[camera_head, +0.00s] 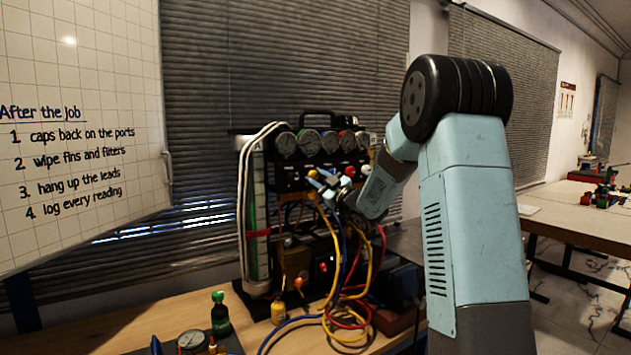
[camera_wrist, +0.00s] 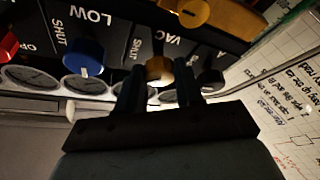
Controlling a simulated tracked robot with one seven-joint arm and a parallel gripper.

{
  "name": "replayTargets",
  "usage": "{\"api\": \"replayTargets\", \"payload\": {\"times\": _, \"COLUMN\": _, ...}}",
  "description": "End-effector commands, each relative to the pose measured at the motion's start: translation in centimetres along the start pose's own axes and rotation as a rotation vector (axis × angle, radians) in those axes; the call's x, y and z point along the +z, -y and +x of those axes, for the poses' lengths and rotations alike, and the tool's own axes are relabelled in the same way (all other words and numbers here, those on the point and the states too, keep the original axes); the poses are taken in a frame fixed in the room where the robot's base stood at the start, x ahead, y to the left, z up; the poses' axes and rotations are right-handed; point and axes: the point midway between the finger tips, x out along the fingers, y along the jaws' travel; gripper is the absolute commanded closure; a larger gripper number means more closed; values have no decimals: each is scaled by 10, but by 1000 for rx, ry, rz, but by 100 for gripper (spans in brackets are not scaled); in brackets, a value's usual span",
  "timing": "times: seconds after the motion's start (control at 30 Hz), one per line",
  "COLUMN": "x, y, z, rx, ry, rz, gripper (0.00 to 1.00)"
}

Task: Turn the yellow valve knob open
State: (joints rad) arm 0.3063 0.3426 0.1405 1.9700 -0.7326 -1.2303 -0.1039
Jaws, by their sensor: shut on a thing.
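The yellow valve knob (camera_wrist: 159,70) is on the black manifold panel, by the VAC and SHUT lettering in the wrist view. My gripper (camera_wrist: 159,84) has one finger on each side of it and is shut on it. The fingers hide part of the knob, and I cannot tell how far it is turned. In the head view my gripper (camera_head: 322,184) is at the front of the gauge rig (camera_head: 290,178), below the row of dials; the yellow knob is not clear there.
A blue knob (camera_wrist: 84,56) by LOW, a red knob (camera_wrist: 8,46) and a black knob (camera_wrist: 211,80) flank the yellow one. An orange-yellow part (camera_wrist: 186,12) sits close by. Yellow, blue and red hoses (camera_head: 345,300) hang below. A green bottle (camera_head: 220,316) stands on the bench.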

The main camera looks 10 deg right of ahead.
Motion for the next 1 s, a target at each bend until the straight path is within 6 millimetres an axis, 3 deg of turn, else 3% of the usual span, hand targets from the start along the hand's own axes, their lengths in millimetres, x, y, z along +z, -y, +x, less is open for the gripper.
{"api": "replayTargets", "payload": {"times": 0.6, "x": -1, "y": 2, "z": 1, "rx": -225, "ry": -2, "rz": -525, "gripper": 95}}
{"api": "replayTargets", "payload": {"times": 1.0, "x": 0, "y": 3, "z": 0, "rx": -315, "ry": -1, "rz": -734, "gripper": 95}}
